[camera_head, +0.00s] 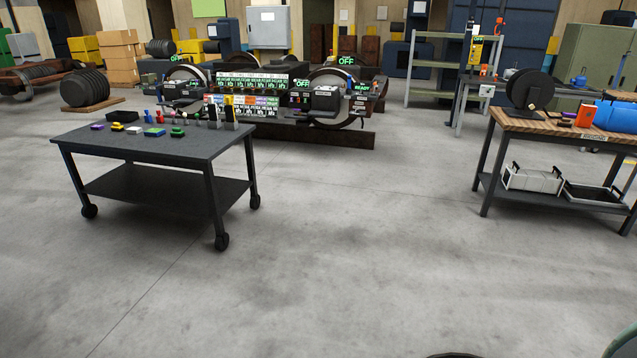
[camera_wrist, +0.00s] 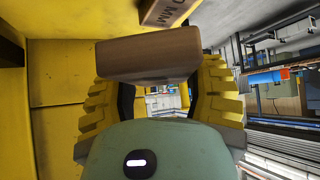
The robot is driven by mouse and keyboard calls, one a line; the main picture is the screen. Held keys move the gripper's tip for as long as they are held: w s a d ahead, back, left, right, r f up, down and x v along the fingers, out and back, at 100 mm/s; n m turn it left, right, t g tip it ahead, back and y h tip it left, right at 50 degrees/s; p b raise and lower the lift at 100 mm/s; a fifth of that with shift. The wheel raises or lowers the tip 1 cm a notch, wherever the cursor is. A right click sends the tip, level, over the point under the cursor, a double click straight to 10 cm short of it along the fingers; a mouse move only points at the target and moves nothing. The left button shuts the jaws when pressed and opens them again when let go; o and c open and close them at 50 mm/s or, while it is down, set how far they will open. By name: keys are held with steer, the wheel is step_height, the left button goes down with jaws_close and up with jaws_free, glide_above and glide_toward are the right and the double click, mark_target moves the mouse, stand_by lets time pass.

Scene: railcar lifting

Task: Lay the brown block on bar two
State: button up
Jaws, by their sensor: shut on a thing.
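The brown block (camera_wrist: 148,58) is a plain wooden block in the wrist view, slightly tilted in the picture. My gripper (camera_wrist: 152,80) is shut on it, with one yellow ridged finger at each side. A large yellow surface (camera_wrist: 60,75) fills the left of the wrist view, close beside the block. I cannot tell whether the block touches it. No label for bar two is readable, so I cannot tell which bar it is. My gripper and the held block do not show in the head view.
Another wooden piece (camera_wrist: 168,12) with partly cut-off lettering is just above the block in the wrist view. In the head view, a dark cart (camera_head: 150,148) with small coloured items stands left and a wood-topped bench (camera_head: 560,130) right. The floor (camera_head: 340,230) between them is clear.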

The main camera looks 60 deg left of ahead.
steer(key=w+a+r+n+y+p, duration=0.3)
steer(key=w+a+r+n+p, duration=0.15)
steer(key=w+a+r, duration=1.4)
step_height(320, 180, up, 34)
steer(key=s+p, duration=0.1)
steer(key=p, duration=3.6)
steer(key=shift+s+a+r+t, duration=0.2)
steer(key=shift+a+t, duration=0.1)
steer(key=shift+a, duration=0.1)
